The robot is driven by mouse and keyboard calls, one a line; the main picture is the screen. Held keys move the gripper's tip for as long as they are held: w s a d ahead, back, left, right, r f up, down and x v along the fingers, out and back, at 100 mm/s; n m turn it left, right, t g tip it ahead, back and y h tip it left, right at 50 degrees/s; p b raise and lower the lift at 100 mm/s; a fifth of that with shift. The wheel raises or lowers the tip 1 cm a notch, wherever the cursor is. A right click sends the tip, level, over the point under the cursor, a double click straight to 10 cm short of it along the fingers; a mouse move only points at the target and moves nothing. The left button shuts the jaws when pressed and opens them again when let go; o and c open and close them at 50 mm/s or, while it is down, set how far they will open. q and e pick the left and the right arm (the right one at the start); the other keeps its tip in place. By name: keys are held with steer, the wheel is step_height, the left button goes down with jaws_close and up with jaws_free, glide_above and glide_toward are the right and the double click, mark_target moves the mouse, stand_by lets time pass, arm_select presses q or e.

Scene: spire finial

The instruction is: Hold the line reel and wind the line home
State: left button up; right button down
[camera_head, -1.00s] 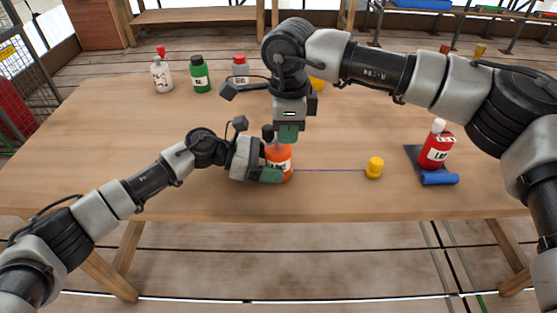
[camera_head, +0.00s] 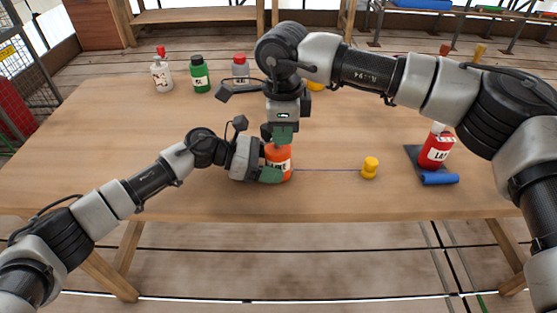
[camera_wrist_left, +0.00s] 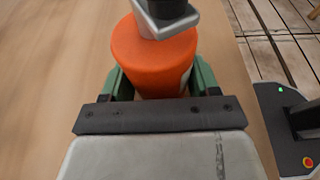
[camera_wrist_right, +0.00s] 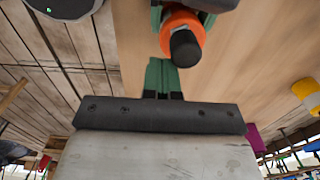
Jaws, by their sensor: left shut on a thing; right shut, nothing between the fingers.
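The orange line reel (camera_head: 279,162) stands near the table's front edge; its label is partly visible. My left gripper (camera_head: 271,173) is shut around its side. The reel's orange top (camera_wrist_left: 152,58) fills the space between the green fingers in the left wrist view. My right gripper (camera_head: 282,138) points down just above the reel, shut and empty. In the right wrist view its green fingers are beside a black knob (camera_wrist_right: 185,48) on the reel; I cannot tell whether they touch. A thin blue line (camera_head: 325,170) runs right from the reel to a yellow spool-shaped end piece (camera_head: 370,168).
A red labelled bottle (camera_head: 436,150) stands on a dark mat at right, with a blue roll (camera_head: 440,179) in front. White (camera_head: 161,75), green (camera_head: 200,75) and grey (camera_head: 240,68) bottles stand at the back left. The table's left middle is clear.

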mark_target(263, 124)
steer(key=shift+w+a, duration=0.25)
steer(key=shift+a, duration=0.8)
stand_by(0.9)
steer(key=shift+w+a, duration=0.8)
steer(key=shift+w, duration=0.15)
stand_by(1.5)
steer(key=shift+r, duration=3.5)
